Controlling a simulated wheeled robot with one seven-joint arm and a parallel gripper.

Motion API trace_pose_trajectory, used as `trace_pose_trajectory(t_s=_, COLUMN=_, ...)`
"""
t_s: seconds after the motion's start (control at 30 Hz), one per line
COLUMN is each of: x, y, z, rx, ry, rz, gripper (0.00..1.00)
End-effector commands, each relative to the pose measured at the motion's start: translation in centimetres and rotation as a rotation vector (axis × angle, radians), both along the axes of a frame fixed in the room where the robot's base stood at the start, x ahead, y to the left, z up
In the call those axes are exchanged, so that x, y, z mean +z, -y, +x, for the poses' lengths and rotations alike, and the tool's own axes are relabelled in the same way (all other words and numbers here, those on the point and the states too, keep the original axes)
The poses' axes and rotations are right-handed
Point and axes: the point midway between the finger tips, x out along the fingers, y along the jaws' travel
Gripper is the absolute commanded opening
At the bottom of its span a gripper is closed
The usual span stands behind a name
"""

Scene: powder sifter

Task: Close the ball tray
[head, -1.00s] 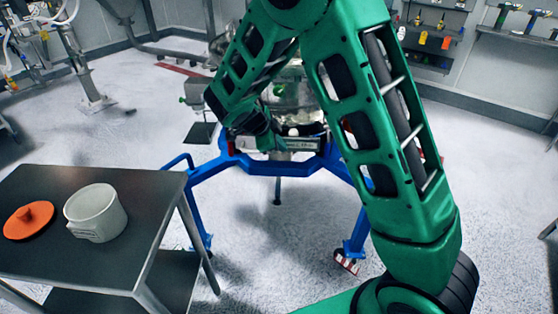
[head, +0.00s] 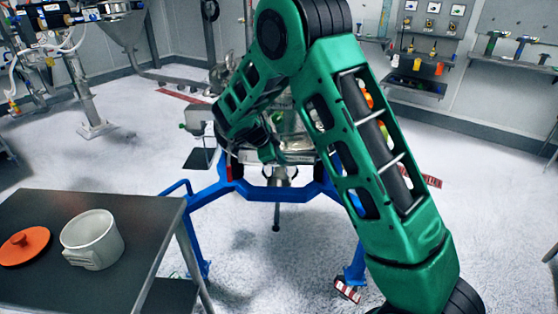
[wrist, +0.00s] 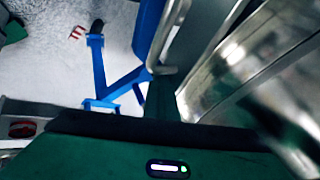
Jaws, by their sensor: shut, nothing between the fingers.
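The powder sifter (head: 292,124) is a shiny steel body on a blue stand (head: 262,192), in the middle of the head view and partly behind my arm. A steel edge low on its front lies close to my gripper; I cannot tell whether it is the ball tray. No open tray with balls shows now. My gripper (head: 268,153) is shut and empty, at the sifter's front. In the wrist view, its green finger (wrist: 163,100) is beside a bent metal bar (wrist: 166,65) and polished steel. Contact cannot be told.
A dark table (head: 135,215) at left holds a white pot (head: 92,240) and an orange lid (head: 24,246). Tool shelves (head: 425,65) hang on the back wall.

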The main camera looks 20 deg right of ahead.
Motion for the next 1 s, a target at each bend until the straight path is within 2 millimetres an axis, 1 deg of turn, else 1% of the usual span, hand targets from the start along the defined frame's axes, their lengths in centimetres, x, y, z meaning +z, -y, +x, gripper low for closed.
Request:
trace_pose_trajectory(t_s=0.03, x=0.3, y=0.4, z=0.7, rx=0.000, ry=0.018, rz=-0.003, gripper=0.00)
trace_pose_trajectory(t_s=0.17, x=0.3, y=0.3, z=0.3, rx=-0.002, ry=0.018, rz=-0.002, gripper=0.00)
trace_pose_trajectory(t_s=0.27, x=0.3, y=-0.2, z=-0.5, rx=-0.002, ry=0.015, rz=-0.001, gripper=0.00)
trace_pose_trajectory(t_s=0.4, x=0.2, y=-1.3, z=-2.5, rx=-0.001, ry=0.006, rz=-0.002, gripper=0.00)
trace_pose_trajectory(t_s=0.5, x=2.0, y=-2.6, z=-3.0, rx=0.001, ry=0.008, rz=0.001, gripper=0.00)
trace_pose_trajectory(t_s=0.7, x=5.2, y=-4.8, z=-4.3, rx=0.000, ry=0.007, rz=0.001, gripper=0.00)
trace_pose_trajectory(t_s=0.83, x=6.8, y=-5.8, z=-4.9, rx=0.000, ry=0.005, rz=0.000, gripper=0.00)
trace_pose_trajectory(t_s=1.0, x=7.9, y=-6.5, z=-5.4, rx=-0.001, ry=0.004, rz=0.000, gripper=0.00)
